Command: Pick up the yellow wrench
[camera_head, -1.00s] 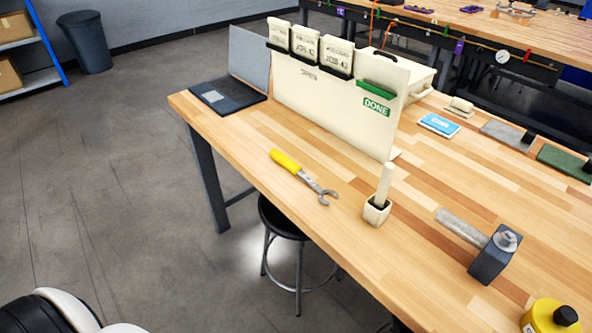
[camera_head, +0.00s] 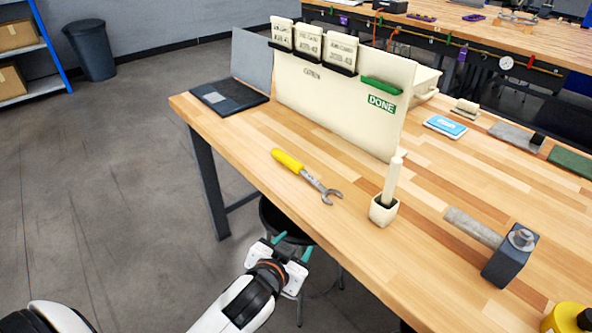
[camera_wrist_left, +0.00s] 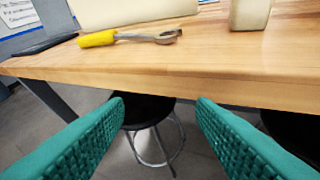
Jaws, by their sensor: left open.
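The yellow wrench (camera_head: 305,176) lies flat on the wooden table near its front edge, yellow handle to the left and grey open jaw to the right. It also shows in the left wrist view (camera_wrist_left: 128,38), beyond the table edge. My left gripper (camera_head: 280,244) is in front of the table's edge, below and apart from the wrench. Its two teal fingers (camera_wrist_left: 160,115) are spread with nothing between them. My right gripper is not seen.
A cream cup with a rod (camera_head: 384,209) stands right of the wrench. A hammer (camera_head: 494,246) lies farther right. A cream board (camera_head: 335,107) stands behind the wrench. A black stool (camera_head: 275,215) is under the table edge. The tabletop around the wrench is clear.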

